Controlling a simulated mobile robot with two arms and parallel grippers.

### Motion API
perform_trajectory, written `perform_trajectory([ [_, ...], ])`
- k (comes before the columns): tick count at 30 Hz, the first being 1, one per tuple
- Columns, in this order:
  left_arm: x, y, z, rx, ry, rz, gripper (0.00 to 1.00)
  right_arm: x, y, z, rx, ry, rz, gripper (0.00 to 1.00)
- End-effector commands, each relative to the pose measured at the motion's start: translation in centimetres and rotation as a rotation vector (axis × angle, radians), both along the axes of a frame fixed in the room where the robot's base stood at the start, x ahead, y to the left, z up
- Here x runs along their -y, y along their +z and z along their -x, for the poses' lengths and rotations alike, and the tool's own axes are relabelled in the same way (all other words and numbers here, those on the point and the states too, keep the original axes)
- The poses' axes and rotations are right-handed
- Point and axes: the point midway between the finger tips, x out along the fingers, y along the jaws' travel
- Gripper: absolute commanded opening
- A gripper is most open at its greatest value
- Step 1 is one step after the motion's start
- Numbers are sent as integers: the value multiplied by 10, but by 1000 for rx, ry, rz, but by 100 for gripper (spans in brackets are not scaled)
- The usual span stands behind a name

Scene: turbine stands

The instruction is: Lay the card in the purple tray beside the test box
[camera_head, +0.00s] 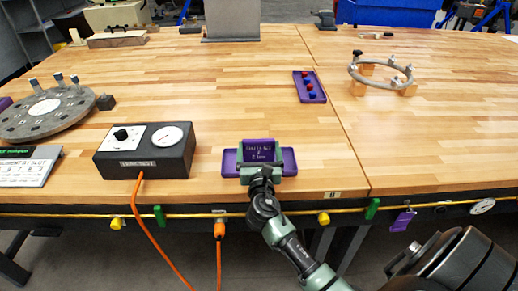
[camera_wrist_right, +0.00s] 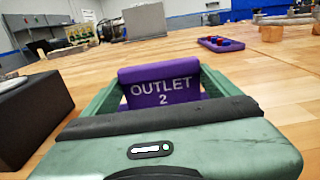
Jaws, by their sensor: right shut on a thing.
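The card is a purple plate with white "OUTLET 2" lettering, (camera_wrist_right: 162,86) in the right wrist view, and it also shows in the head view (camera_head: 258,147). My right gripper (camera_head: 260,156) is shut on it, with a green finger at each side. The purple tray (camera_head: 289,161) lies under the gripper, its ends showing left and right of it. The card is over the tray; I cannot tell whether they touch. The dark test box (camera_head: 146,163), with a dial and knob, stands left of the tray. My left gripper is not in view.
A purple tray with red and blue pieces (camera_head: 299,90) lies farther back. A ring on wooden blocks (camera_head: 377,75) stands at right, and a grey disc with posts (camera_head: 45,112) at left. An orange cable (camera_head: 148,226) hangs over the front edge. The middle bench is clear.

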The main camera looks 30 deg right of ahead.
Motion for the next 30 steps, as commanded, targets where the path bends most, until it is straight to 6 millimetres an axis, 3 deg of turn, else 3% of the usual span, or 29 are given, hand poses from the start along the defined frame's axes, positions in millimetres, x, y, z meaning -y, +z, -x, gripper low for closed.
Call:
perform_trajectory([
  [16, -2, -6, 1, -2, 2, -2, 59, 0, -8, 0, 0, 0, 0, 51],
  [17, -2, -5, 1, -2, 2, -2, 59, 0, -7, 0, 0, 0, 0, 99],
  [30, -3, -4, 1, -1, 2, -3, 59, -1, -7, 2, -1, 0, -1, 100],
])
